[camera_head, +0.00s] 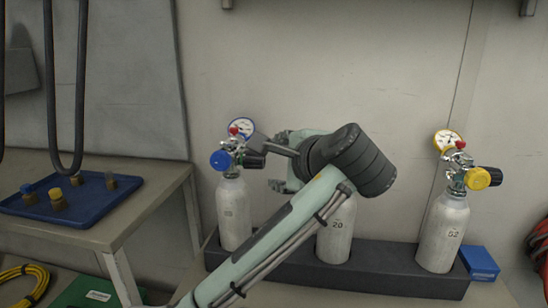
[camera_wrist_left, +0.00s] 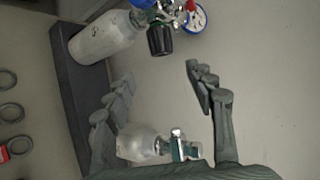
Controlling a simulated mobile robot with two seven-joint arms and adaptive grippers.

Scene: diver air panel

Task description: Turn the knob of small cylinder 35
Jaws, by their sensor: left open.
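Three silver cylinders stand in a dark rack. The left cylinder (camera_head: 234,212) has a blue knob (camera_head: 220,160), a black knob (camera_head: 256,161) and a gauge; its marking is too small to read. The middle cylinder (camera_head: 337,238) reads 20 and the right one (camera_head: 443,235) reads 52. My left gripper (camera_head: 270,163) is open beside the left cylinder's valve, partly hidden by my arm. In the left wrist view the black knob (camera_wrist_left: 160,40) lies just beyond and between the open fingertips (camera_wrist_left: 160,74), apart from them. My right gripper is not in view.
A blue tray (camera_head: 100,203) with small fittings lies on a table at left. The dark rack (camera_head: 385,267) has a blue box (camera_head: 479,263) at its right end. Yellow hose (camera_head: 25,285) lies lower left. The middle cylinder's top is hidden by my arm.

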